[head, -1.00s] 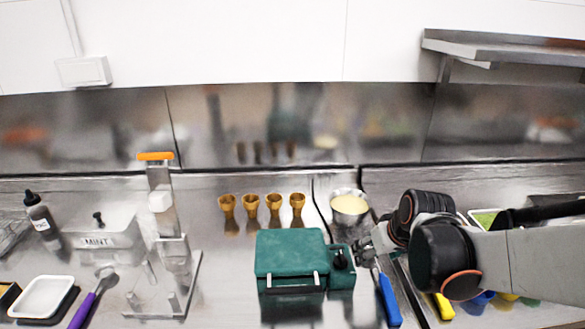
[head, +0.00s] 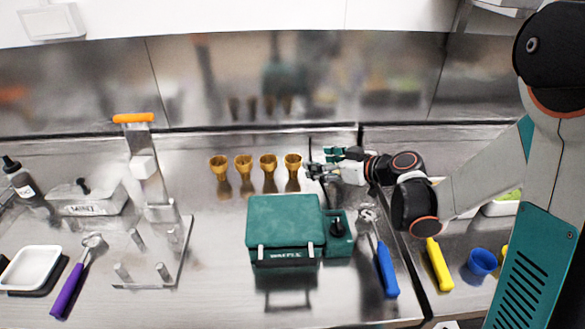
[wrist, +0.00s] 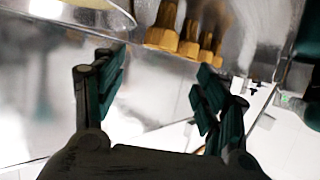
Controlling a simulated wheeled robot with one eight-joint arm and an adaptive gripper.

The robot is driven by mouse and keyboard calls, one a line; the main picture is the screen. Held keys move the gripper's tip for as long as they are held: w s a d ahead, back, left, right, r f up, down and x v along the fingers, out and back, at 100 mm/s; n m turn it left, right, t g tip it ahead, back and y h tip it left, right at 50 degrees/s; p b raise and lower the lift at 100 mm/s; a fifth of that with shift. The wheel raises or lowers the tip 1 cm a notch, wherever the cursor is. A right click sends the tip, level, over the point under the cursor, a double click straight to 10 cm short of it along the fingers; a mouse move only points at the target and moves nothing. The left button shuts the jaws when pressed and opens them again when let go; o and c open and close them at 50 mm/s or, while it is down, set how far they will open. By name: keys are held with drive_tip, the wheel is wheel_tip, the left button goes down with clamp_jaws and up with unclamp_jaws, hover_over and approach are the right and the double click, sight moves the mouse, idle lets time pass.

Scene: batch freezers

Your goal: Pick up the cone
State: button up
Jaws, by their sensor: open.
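Several brown waffle cones stand upright in a row on the steel counter in the head view. The rightmost cone (head: 293,164) is closest to my gripper (head: 317,168), which is open just to its right, apparently apart from it. In the wrist view, my gripper (wrist: 160,78) has its two fingers spread with nothing between them. The nearest cone (wrist: 164,28) shows beyond the fingertips near the top, with more cones behind it to the right.
A green waffle maker (head: 285,222) sits in front of the cones. A bowl of pale cream (wrist: 75,12) shows at the wrist view's top left; my arm hides it in the head view. A blue-handled scoop (head: 386,270) lies right of the waffle maker.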

sight(288, 158)
drive_tip(key=b+x, duration=0.2)
drive_tip(key=x, duration=0.8)
drive_tip(key=shift+f+b, duration=0.15)
drive_tip(key=shift+b, duration=0.15)
drive_tip(key=c, duration=0.8)
